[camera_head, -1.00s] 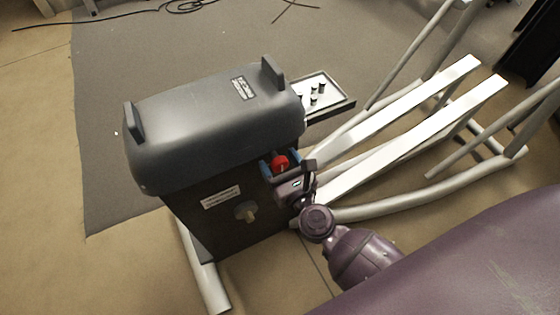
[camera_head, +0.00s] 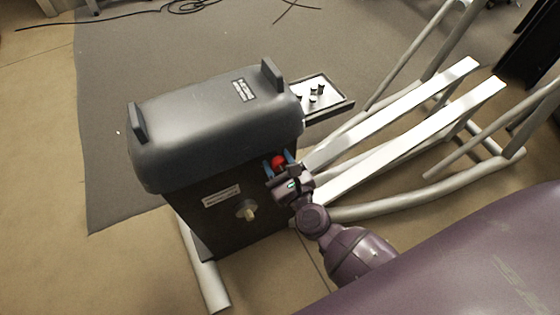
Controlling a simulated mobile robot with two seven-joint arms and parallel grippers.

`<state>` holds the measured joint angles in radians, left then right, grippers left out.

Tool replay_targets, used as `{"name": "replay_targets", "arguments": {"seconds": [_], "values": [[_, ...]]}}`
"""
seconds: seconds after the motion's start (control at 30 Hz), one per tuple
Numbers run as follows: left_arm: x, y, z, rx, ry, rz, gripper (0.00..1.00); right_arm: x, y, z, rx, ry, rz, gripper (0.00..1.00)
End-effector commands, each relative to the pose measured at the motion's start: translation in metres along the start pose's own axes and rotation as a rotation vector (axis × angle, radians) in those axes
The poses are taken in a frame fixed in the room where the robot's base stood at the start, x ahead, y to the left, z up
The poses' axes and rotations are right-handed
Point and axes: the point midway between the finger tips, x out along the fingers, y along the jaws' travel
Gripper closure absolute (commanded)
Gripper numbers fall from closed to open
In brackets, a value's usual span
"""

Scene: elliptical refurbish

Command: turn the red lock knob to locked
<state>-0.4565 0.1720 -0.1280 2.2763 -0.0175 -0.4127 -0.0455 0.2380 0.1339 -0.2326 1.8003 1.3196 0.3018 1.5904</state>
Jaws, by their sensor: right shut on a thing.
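The red lock knob (camera_head: 278,161) is on the side of the black machine housing (camera_head: 190,219), just under the grey cover. My right gripper (camera_head: 279,162) is at the knob, with its blue fingertips on either side of it. It is shut on the knob, and its wrist is tilted. The fingers hide part of the knob, so I cannot read whether it stands at locked or unlocked. My left gripper is not in view.
A grey cover (camera_head: 210,115) with two upright handles tops the housing. A yellowish knob (camera_head: 246,209) sits lower on the same side. A tray with small black parts (camera_head: 345,106) stands behind. White rails (camera_head: 410,140) extend right.

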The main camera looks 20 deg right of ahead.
Motion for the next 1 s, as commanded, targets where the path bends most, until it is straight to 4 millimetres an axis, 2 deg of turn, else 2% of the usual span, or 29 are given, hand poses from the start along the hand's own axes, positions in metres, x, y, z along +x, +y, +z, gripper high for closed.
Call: {"name": "replay_targets", "arguments": {"seconds": [0.43, 1.0], "values": [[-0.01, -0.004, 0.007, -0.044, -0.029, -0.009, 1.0, 0.001, 0.001, 0.004, -0.426, -0.004, -0.002, 0.79], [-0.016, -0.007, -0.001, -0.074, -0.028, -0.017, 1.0, 0.001, 0.003, 0.002, -0.96, -0.003, -0.002, 0.79]]}}
